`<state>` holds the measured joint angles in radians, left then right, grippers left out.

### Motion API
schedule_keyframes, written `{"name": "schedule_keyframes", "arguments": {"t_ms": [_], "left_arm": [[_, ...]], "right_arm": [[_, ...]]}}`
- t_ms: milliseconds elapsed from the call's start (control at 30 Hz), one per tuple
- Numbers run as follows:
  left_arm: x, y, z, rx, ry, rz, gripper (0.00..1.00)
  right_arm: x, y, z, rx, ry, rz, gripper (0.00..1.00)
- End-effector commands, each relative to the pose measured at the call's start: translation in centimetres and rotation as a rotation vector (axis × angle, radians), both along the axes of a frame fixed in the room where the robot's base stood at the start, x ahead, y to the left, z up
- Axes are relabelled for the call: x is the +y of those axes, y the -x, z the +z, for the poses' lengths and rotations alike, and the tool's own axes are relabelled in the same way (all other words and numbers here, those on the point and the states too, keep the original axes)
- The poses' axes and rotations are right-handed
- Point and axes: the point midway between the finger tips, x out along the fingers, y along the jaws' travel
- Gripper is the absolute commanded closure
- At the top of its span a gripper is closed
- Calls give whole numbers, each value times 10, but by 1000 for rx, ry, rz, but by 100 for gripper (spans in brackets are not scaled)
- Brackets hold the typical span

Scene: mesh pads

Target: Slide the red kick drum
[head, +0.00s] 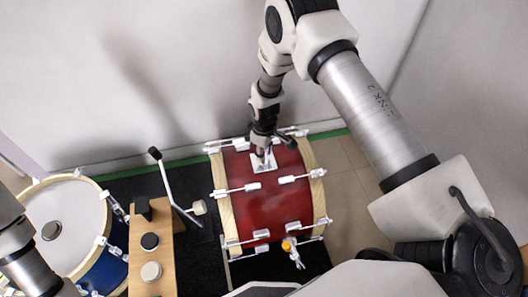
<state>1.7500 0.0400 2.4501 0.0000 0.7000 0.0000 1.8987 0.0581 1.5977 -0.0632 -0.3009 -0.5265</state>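The red kick drum (275,210) lies on its side on a black mat, right of the picture's middle. It has pale wooden hoops, white lugs and a white plate (263,164) on top. My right gripper (262,153) points down at this plate and seems to touch it; its fingers look close together, but their opening is too small to judge. My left arm (25,255) shows at the lower left edge, and its gripper is out of the picture.
A blue drum (104,268) with a white head stands at the left. A wooden board (152,245) with round pads and a pedal (172,200) with a white beater stand between the drums. A wall is close behind. Tiled floor (352,190) is clear at the right.

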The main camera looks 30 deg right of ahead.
Motion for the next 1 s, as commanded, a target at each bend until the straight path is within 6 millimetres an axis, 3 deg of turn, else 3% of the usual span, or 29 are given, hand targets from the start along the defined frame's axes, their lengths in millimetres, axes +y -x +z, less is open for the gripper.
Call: {"name": "schedule_keyframes", "arguments": {"t_ms": [133,333,600,633,667,700,1000], "left_arm": [[0,0,0,0,0,0,60],[0,0,0,0,0,0,60],[0,0,0,0,0,0,60],[0,0,0,0,0,0,60],[0,0,0,0,0,0,60],[0,0,0,0,0,0,60],[0,0,0,0,0,0,60]], "right_arm": [[7,-2,0,-1,1,2,100],[34,-9,0,-1,1,2,100],[35,-9,0,0,0,1,100],[35,-9,0,0,0,1,58],[35,-9,0,0,0,1,47],[35,-9,0,0,0,0,43],[35,-9,2,0,0,0,43]]}}
